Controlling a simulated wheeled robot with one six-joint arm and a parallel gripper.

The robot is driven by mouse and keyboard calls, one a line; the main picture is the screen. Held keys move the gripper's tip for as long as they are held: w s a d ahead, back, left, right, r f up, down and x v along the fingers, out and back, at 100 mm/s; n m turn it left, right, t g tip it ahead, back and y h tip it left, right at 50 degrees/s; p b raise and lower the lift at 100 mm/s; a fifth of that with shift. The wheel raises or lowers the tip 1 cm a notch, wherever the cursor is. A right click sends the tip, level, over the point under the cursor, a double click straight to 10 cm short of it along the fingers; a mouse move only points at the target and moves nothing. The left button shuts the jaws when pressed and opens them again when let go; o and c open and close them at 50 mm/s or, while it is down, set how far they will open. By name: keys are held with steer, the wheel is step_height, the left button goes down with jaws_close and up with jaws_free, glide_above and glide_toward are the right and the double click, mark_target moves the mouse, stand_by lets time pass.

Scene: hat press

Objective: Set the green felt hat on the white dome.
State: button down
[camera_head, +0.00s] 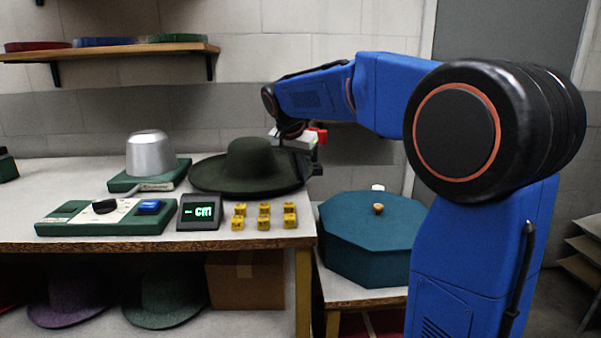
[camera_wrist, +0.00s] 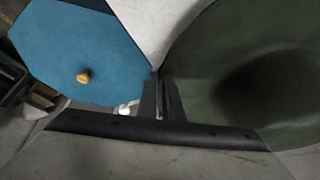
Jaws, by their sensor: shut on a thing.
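The green felt hat (camera_head: 256,168) is dark green with a wide brim and a rounded crown. It is upright over the right part of the workbench; whether its brim touches the bench is unclear. My gripper (camera_head: 312,168) is shut on the right edge of the brim. In the wrist view the fingers (camera_wrist: 168,100) meet at the edge of the hat (camera_wrist: 225,75), whose brim fills the right side. The white dome (camera_head: 149,154) looks silver-grey and stands bare on a green base, left of the hat. The hat's far side is hidden.
A green control panel (camera_head: 105,217), a display (camera_head: 199,211) and several yellow blocks (camera_head: 264,216) lie along the bench (camera_head: 60,177) front. A teal octagonal box (camera_head: 372,235) with a knob stands lower right. A shelf (camera_head: 110,51) hangs at upper left. Other hats lie below the bench.

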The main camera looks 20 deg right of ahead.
steer(key=shift+f, duration=0.5)
steer(key=c, duration=1.8)
jaws_free()
steer(key=shift+c, duration=0.2)
steer(key=shift+r, duration=0.15)
steer(key=v, duration=1.7)
steer(key=s+f+n+t+y, duration=0.1)
steer(key=s+f+n, duration=0.9)
steer(key=s+f, duration=2.1)
steer(key=s+d+y, duration=0.1)
steer(key=s+y, duration=0.1)
steer(key=s, duration=0.1)
steer(key=shift+n+t, duration=0.3)
